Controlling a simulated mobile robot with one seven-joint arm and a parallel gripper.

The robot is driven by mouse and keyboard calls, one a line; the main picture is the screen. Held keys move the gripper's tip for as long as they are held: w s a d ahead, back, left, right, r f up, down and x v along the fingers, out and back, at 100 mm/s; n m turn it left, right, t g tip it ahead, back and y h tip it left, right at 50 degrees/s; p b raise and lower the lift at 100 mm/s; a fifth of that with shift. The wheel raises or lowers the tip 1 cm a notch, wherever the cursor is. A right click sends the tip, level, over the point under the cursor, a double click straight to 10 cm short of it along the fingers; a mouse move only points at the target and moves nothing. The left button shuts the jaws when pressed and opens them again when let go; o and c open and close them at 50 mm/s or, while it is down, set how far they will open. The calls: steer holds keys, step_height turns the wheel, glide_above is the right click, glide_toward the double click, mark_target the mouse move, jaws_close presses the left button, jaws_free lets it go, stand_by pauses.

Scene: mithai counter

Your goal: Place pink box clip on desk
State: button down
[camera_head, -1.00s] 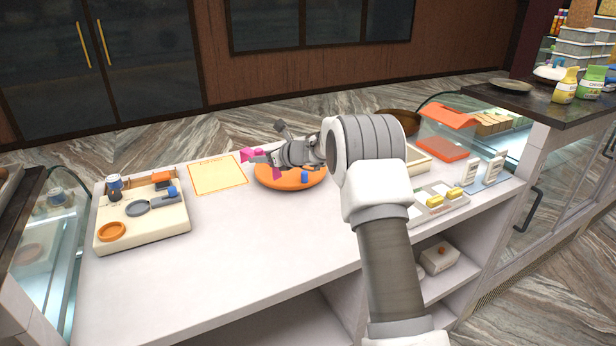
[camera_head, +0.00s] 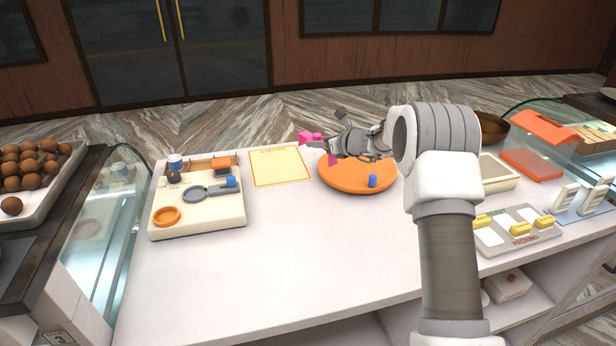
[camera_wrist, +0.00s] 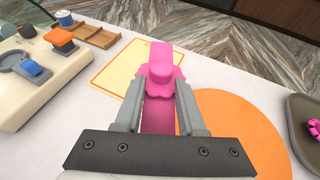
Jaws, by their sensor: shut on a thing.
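The pink box clip (camera_wrist: 161,75) is a bright pink piece with a rounded knob, held between the two grey fingers of my gripper (camera_wrist: 162,105) in the wrist view. In the head view my gripper (camera_head: 330,146) reaches left above the orange round board, with the pink clip (camera_head: 311,138) at its tip. The clip appears raised above the counter. The desk is the pale counter (camera_head: 270,240), with a wide bare area in front. A yellow sheet with an orange border (camera_head: 280,167) lies on it, just beyond the clip in the wrist view.
The orange round board (camera_head: 350,181) carries a small blue piece (camera_head: 373,181). A cream tray (camera_head: 200,217) with small tools stands on the left. A tray with yellow pieces (camera_head: 515,231) is on the right. Glass cases flank the counter.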

steer(key=a+f, duration=0.2)
steer(key=a, duration=0.1)
steer(key=s+a+f, duration=0.1)
steer(key=a+f, duration=0.1)
steer(key=a, duration=0.1)
steer(key=s+a+f, duration=0.1)
steer(key=a+f, duration=0.1)
steer(key=a, duration=0.1)
steer(key=shift+a+b, duration=0.35)
steer(key=shift+f, duration=1.9)
steer(key=shift+f, duration=0.2)
steer(key=c, duration=0.5)
jaws_free()
steer(key=shift+r, duration=0.1)
